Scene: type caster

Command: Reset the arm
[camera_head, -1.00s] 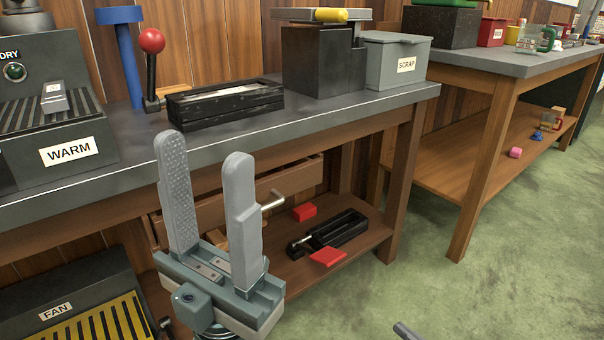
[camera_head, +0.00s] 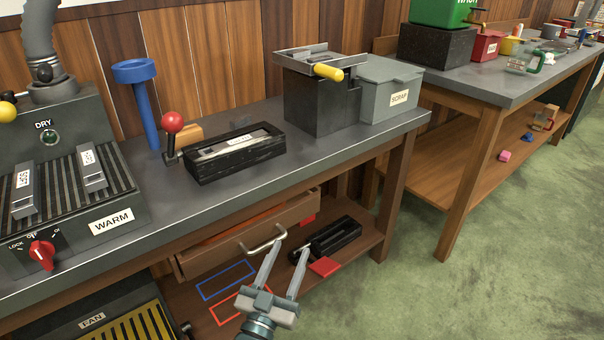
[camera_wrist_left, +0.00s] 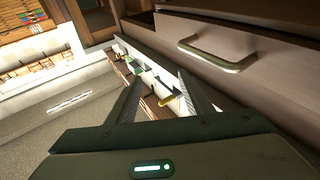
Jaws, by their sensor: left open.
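My left gripper (camera_head: 283,272) is in the lower middle of the head view, in front of the bench's drawer. Its two fingers are apart and nothing is between them. The fingers (camera_wrist_left: 158,98) also show spread in the left wrist view. The drawer (camera_head: 250,232) is partly open, and its metal handle (camera_head: 264,243) is just beyond the fingertips. In the wrist view the handle (camera_wrist_left: 212,55) lies ahead and to the right, apart from the fingers. My right gripper is not in view.
The bench top (camera_head: 245,187) holds a WARM unit (camera_head: 110,222), a black mould (camera_head: 235,150) with a red-knobbed lever (camera_head: 172,123), and a SCRAP bin (camera_head: 390,90). A black mould-like box (camera_head: 335,237) lies on the lower shelf. Green floor (camera_head: 480,270) is clear at right.

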